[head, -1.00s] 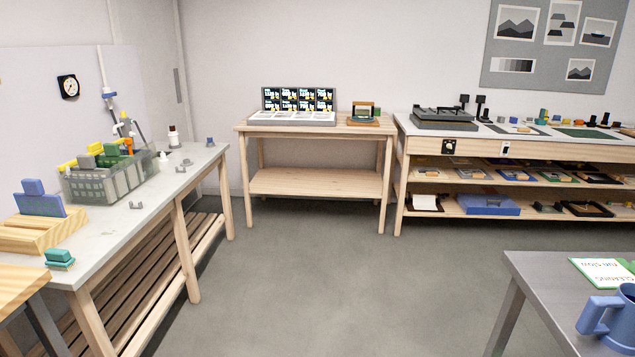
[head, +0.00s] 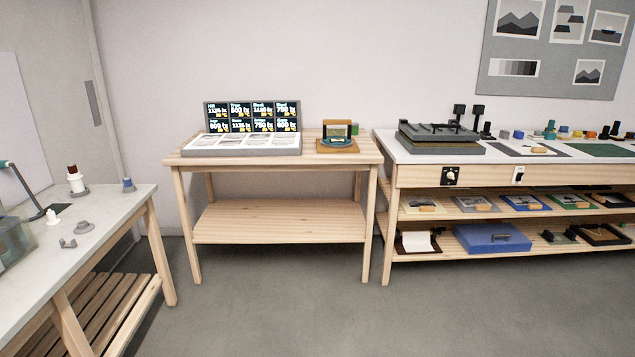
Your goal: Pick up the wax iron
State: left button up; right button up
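I cannot single out the wax iron for sure. A dark frame-like piece on a wooden base (head: 337,146) stands at the right end of the middle wooden table (head: 185,160). Several flat items with tan blocks, such as one at the left of the upper shelf (head: 424,206), lie under the right bench; they are too small to identify. Neither of my grippers is in view.
A display panel (head: 252,117) stands on the middle table. A dark press-like device (head: 441,139) is on the right bench, and a blue case (head: 491,238) is on its lower shelf. A pale-topped bench (head: 110,215) stands at left. The grey floor (head: 300,315) ahead is clear.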

aim_at(332, 137)
jog(key=i+z, duration=0.2)
jog(key=i, duration=0.5)
jog(key=i+z, duration=0.2)
jog(key=i, duration=0.55)
jog(key=i+j+z, duration=0.2)
jog(key=i, duration=0.5)
